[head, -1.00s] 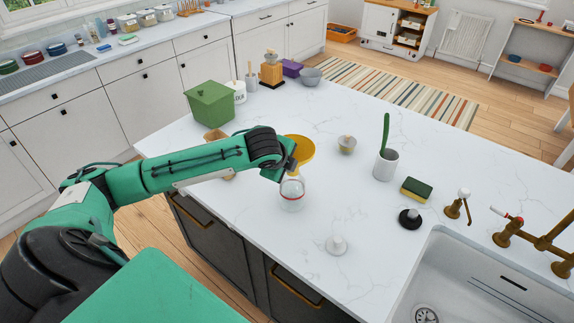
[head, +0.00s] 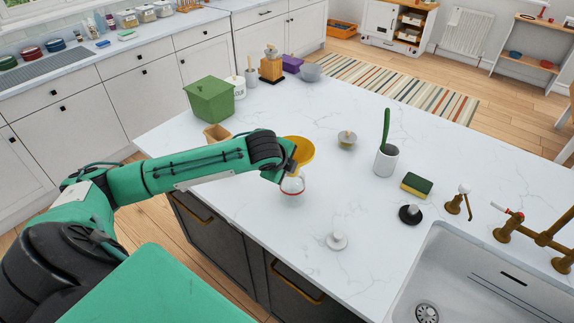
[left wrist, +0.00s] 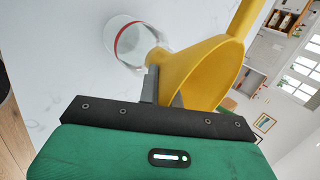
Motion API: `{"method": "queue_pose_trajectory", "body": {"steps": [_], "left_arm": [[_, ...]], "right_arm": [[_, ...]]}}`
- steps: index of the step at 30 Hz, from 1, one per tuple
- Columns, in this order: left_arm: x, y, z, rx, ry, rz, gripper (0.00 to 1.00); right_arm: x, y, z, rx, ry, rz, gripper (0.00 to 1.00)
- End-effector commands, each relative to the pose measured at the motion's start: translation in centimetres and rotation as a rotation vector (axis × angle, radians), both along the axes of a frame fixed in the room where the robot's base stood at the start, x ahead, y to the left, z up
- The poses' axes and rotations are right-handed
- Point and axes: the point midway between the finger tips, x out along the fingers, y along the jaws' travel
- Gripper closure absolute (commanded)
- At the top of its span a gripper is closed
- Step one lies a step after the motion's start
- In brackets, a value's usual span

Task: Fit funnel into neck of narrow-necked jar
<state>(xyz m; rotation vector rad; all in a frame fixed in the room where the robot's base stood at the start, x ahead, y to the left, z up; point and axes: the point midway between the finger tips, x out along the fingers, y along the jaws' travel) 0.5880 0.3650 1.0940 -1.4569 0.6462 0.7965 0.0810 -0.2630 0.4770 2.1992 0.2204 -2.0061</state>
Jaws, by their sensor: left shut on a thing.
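The yellow funnel (head: 302,150) is held wide mouth up by my left gripper (head: 286,172), over the clear jar with a red band (head: 292,187). The jar stands upright on the white worktop. In the left wrist view the gripper (left wrist: 163,88) is shut on the funnel (left wrist: 207,70), and the jar (left wrist: 130,44) is just past the funnel's narrow end. The spout tip is hidden in the head view, and I cannot tell whether it is inside the neck. My right gripper is not in view.
A small wooden box (head: 214,135) and a green lidded bin (head: 209,99) stand behind my left arm. A small bowl (head: 347,140), a white pot with a green brush (head: 386,160), a sponge (head: 416,185) and a white knob-like piece (head: 337,241) stand to the right. The sink (head: 480,285) is front right.

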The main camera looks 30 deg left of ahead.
Motion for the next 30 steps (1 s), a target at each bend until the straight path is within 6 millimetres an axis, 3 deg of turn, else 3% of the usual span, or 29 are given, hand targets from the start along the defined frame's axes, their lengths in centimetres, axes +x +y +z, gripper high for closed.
{"method": "queue_pose_trajectory", "body": {"steps": [12, 15, 17, 26, 30], "left_arm": [[0.0, 0.0, -1.1, -0.001, 0.001, 0.001, 1.00], [0.0, 0.0, -1.1, 0.000, 0.002, 0.000, 0.77], [0.0, 0.0, -1.1, 0.000, 0.002, 0.000, 0.69], [-0.1, 0.0, -0.9, 0.000, 0.000, 0.000, 0.69], [-0.8, -0.1, 0.1, 0.002, -0.002, 0.000, 0.69]], "right_arm": [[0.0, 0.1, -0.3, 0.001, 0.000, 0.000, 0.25], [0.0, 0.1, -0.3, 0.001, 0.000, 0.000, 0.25], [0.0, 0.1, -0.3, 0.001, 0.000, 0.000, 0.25], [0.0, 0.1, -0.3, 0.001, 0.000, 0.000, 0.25], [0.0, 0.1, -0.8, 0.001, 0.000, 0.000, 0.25]]}}
